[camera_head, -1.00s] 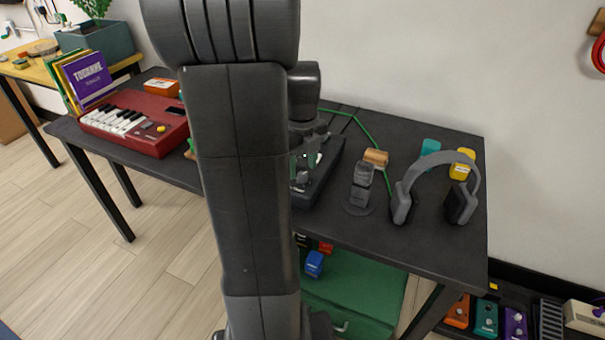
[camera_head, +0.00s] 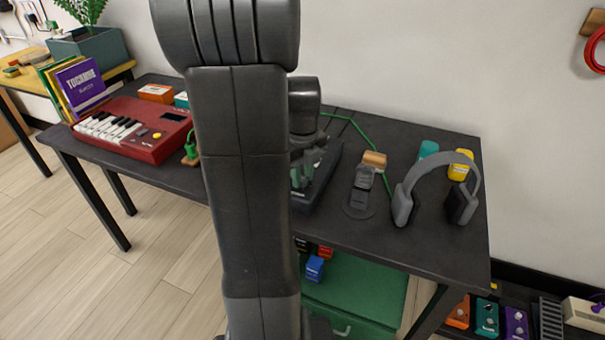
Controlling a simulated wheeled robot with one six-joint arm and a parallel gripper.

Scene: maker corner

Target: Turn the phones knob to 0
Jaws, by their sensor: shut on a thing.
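A dark mixer-like box (camera_head: 325,172) stands on the black table, mostly hidden behind my arm. Its phones knob cannot be made out. My gripper (camera_head: 299,174) is down at the box's top face, partly hidden by my arm. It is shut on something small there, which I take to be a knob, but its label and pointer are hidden.
Grey headphones (camera_head: 404,203) and a small dark stand (camera_head: 362,190) are on the black table (camera_head: 430,240) to the right. A red keyboard (camera_head: 153,147) is at the left. A green cable (camera_head: 360,131) runs behind the box.

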